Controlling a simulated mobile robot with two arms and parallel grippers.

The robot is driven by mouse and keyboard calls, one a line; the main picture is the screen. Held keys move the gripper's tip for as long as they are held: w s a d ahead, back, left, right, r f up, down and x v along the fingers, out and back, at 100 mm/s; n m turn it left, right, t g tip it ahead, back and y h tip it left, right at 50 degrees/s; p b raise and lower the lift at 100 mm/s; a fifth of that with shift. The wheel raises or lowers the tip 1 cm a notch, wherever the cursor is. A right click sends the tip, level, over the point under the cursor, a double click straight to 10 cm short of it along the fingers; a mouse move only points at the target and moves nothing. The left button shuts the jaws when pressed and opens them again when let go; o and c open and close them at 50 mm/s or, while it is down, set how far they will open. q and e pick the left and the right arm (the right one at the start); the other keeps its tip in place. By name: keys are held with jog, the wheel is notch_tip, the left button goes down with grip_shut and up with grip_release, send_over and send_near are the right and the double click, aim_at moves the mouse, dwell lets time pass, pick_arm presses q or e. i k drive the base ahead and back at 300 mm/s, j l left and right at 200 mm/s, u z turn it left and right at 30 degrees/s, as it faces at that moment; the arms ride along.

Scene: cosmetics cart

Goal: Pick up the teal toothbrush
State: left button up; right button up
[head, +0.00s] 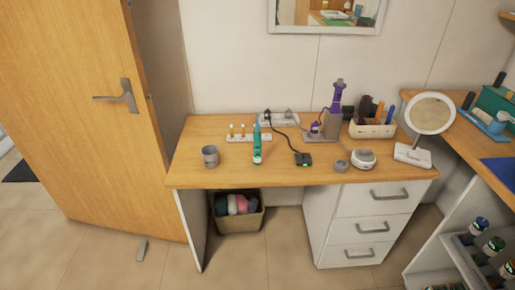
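A teal toothbrush (257,145) with a white lower part stands upright on the wooden desk (220,176), left of the desk's middle. It looks like an electric toothbrush. A grey cup (210,156) stands to its left, and a white strip holding small coloured items (234,138) is just behind it. A black device (303,159) with a green light lies to its right. Neither of my grippers shows in the head view.
A power strip (280,119) with a black cable lies behind. A wooden door (90,60) stands at left. The desk's front edge is mostly clear.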

aim_at(258, 143)
jog(key=i+l, duration=0.1)
jog(key=i, duration=1)
